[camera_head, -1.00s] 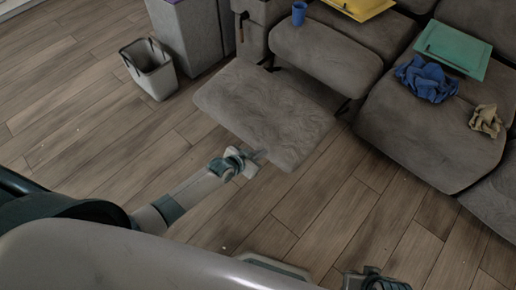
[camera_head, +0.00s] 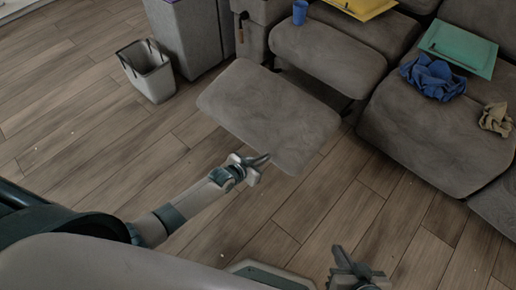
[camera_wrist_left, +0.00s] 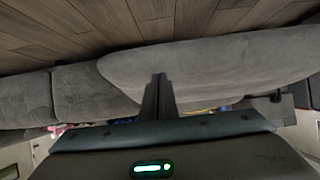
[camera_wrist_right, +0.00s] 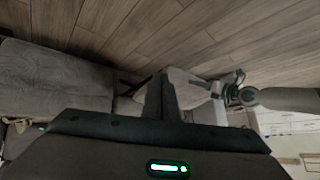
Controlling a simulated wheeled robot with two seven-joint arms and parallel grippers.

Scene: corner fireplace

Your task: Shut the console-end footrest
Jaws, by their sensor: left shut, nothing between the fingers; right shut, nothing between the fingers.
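The console-end footrest (camera_head: 268,112) is a grey padded panel extended out in front of the grey end seat (camera_head: 326,55) in the head view. It fills the upper part of the left wrist view (camera_wrist_left: 215,68). My left gripper (camera_head: 264,160) is shut and empty at the footrest's front edge; I cannot tell whether it touches. My right gripper (camera_head: 345,260) is shut and empty, low over the floor to the right, apart from the footrest. In the right wrist view, the footrest (camera_wrist_right: 188,92) shows partly behind the shut fingers (camera_wrist_right: 155,85).
A grey bin (camera_head: 148,72) stands on the wooden floor left of the footrest, near the grey console (camera_head: 190,40). A blue cup (camera_head: 299,12), yellow folder (camera_head: 362,8), green folder (camera_head: 458,48), blue cloth (camera_head: 432,78) and tan cloth (camera_head: 496,118) lie on the seating. Floor in front is clear.

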